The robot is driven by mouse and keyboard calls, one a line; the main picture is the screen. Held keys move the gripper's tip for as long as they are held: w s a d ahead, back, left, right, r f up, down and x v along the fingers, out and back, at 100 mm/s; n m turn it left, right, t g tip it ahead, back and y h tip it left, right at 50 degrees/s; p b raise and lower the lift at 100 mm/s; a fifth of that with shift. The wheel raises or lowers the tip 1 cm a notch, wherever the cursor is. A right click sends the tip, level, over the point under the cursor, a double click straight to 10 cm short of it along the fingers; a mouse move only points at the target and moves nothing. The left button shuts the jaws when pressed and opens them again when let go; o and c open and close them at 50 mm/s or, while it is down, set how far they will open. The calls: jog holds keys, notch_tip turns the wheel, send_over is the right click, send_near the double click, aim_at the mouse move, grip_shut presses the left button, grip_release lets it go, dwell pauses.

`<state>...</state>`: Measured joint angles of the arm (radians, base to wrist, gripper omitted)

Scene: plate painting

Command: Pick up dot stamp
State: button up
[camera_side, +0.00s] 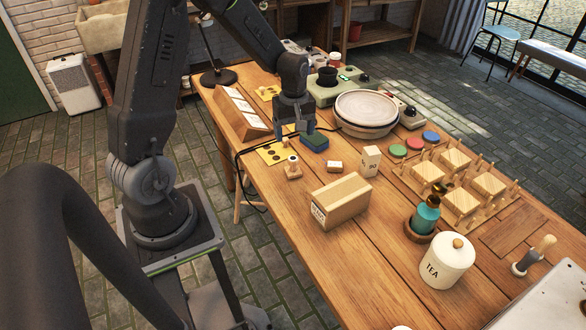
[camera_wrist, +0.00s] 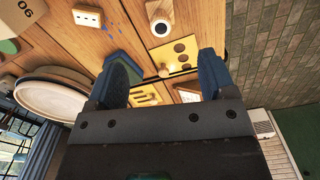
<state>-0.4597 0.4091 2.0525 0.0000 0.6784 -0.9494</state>
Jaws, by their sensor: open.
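A small round-headed wooden peg (camera_wrist: 163,72), which looks like the dot stamp, stands at the edge of a yellow card with dark dots (camera_wrist: 182,50). In the side view the card (camera_side: 270,155) lies below my gripper (camera_side: 294,130). My gripper (camera_wrist: 166,80) is open and empty, its blue fingers above the table. In the wrist view the peg shows between the fingers; I see no contact.
A blue-green pad (camera_side: 315,142) lies close beside my gripper. A small white-topped block (camera_side: 334,167), a white box (camera_side: 371,161) and a cardboard box (camera_side: 341,200) stand farther along the table. A round wheel (camera_side: 366,113) is behind. A dark cable runs along the front edge.

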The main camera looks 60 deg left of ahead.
send_over(293, 170)
notch_tip(293, 170, down, 8)
jog(key=shift+w+a+f, duration=0.1)
jog(key=shift+w+f, duration=0.05)
jog(key=shift+a+f, duration=0.15)
jog(key=shift+f, duration=1.15)
jog(key=shift+a+f, duration=0.15)
jog(key=shift+f, duration=1.1)
jog(key=c, duration=1)
